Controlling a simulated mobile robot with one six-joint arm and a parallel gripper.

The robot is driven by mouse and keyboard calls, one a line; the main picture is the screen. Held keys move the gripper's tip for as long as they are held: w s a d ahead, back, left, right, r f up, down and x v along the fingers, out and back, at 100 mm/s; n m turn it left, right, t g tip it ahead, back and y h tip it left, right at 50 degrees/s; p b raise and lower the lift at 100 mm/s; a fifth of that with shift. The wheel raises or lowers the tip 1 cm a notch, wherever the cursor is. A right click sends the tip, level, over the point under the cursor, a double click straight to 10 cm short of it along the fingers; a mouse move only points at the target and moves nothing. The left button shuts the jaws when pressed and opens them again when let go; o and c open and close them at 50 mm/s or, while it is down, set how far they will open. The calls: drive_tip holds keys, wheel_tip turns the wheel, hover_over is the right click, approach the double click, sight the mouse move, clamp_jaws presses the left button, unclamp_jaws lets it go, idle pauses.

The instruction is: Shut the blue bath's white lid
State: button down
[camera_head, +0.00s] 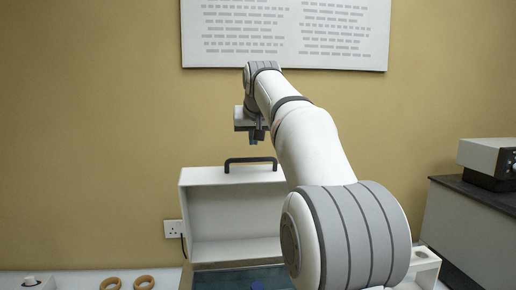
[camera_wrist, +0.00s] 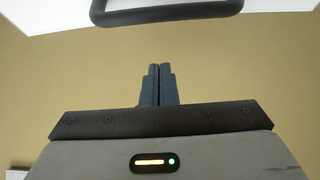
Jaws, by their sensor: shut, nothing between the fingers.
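The bath's white lid (camera_head: 232,205) stands raised and open in the head view, with a black handle (camera_head: 250,163) on its upper edge. The handle also shows at the top of the wrist view (camera_wrist: 165,12). Part of the blue bath (camera_head: 240,278) shows below the lid at the picture's bottom edge; my arm hides its right side. My gripper (camera_head: 257,135) is above the handle in the head view, apart from it. In the wrist view my gripper's fingers (camera_wrist: 158,72) are together with nothing between them, pointing toward the handle with a gap.
A wall socket (camera_head: 174,229) is left of the lid. A grey-white device (camera_head: 490,160) stands on a dark-topped cabinet (camera_head: 480,196) at right. A white board (camera_head: 285,35) hangs behind.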

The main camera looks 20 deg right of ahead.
drive_tip(key=shift+x, duration=1.1)
drive_tip(key=s, duration=0.3)
drive_tip(key=shift+s+a+f, duration=0.15)
drive_tip(key=shift+a+f, duration=0.2)
drive_tip(key=shift+s+f, duration=0.15)
drive_tip(key=shift+s, duration=0.1)
drive_tip(key=shift+f, duration=0.2)
drive_tip(key=shift+s, duration=0.1)
